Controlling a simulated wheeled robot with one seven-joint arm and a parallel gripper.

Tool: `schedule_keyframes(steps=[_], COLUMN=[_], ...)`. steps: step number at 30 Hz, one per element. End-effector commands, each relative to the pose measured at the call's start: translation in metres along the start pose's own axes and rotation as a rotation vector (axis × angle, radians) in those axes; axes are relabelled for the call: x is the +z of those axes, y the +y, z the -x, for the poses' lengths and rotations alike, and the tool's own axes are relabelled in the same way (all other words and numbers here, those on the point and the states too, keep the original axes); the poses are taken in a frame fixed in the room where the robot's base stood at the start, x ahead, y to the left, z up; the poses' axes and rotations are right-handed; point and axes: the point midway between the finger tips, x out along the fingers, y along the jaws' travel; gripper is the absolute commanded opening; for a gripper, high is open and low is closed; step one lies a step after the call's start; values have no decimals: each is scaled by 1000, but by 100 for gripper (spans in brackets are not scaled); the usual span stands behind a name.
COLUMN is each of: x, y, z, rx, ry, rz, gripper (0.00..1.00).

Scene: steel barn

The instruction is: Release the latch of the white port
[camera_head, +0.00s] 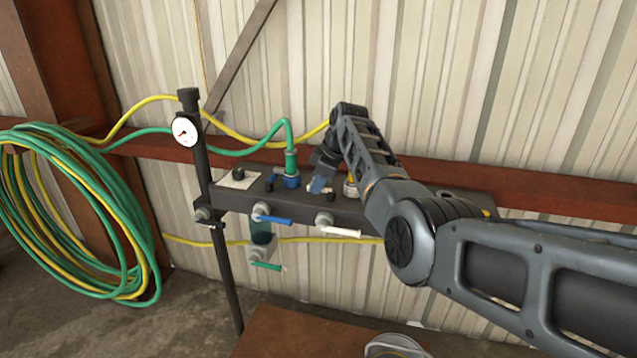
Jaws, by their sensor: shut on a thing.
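The white port (350,190) is a pale ring on top of the dark manifold bar. A yellow hose end stands in it, partly hidden by my arm. My gripper (319,186) reaches down just left of this port, its fingers low over the bar. It is shut on a small part beside the port, apparently the white port's latch, which the fingers largely hide. I cannot tell the latch's position. To the left, the blue port (291,181) holds the upright green hose end (291,160).
A blue lever (275,220), a white lever (340,232) and a green lever (267,266) stick out at the front. A round gauge (185,131) sits on the left post. Coiled hoses (130,240) hang at left. A corrugated wall (440,80) stands behind.

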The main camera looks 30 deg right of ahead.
Motion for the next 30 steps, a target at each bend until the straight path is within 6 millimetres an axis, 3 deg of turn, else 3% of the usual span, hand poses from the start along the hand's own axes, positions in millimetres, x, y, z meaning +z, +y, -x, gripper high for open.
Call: schedule_keyframes(steps=[14,15,18,30], x=[-1,-2,-1,0], y=[-1,-1,-1,0], z=[1,1,1,11], rx=[-6,-6,-6,-3], ry=[4,4,4,4], rz=[16,16,15,13], gripper=[0,19,27,27])
